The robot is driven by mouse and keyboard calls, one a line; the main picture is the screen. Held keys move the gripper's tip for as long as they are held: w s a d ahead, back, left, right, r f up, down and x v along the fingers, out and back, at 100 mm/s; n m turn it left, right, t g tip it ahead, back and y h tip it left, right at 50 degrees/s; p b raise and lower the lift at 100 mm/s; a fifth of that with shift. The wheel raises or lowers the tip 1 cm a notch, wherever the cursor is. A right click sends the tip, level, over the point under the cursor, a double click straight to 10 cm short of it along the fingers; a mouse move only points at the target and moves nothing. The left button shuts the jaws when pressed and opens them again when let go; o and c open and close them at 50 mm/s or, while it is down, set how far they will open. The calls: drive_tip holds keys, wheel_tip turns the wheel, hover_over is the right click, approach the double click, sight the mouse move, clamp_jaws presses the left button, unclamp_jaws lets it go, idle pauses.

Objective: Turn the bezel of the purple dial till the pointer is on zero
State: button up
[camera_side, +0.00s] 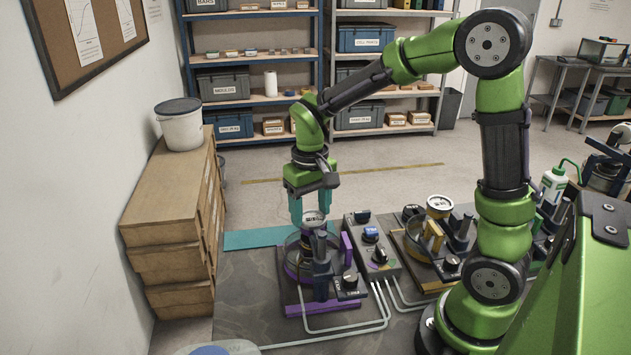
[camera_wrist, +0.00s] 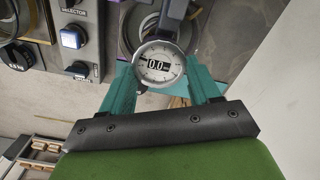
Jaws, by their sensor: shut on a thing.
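The purple dial (camera_side: 314,218) is a round gauge on a stand with purple parts (camera_side: 298,270). The pointer is too small to make out for sure. My gripper (camera_side: 311,207) points down over the dial. Its teal fingers are shut on the bezel, one on each side, as the wrist view (camera_wrist: 161,70) also shows. In the side view the fingers partly hide the bezel.
A grey control box (camera_side: 371,250) with a blue button and knobs stands right of the purple stand. Beyond it is a similar stand with a yellow dial (camera_side: 439,205). Cables (camera_side: 345,325) run across the front.

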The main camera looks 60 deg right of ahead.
sight(311, 216)
idle(0.4)
drive_tip(key=o, duration=1.1)
drive_tip(key=shift+c, duration=0.2)
wheel_tip(311, 216, up, 17)
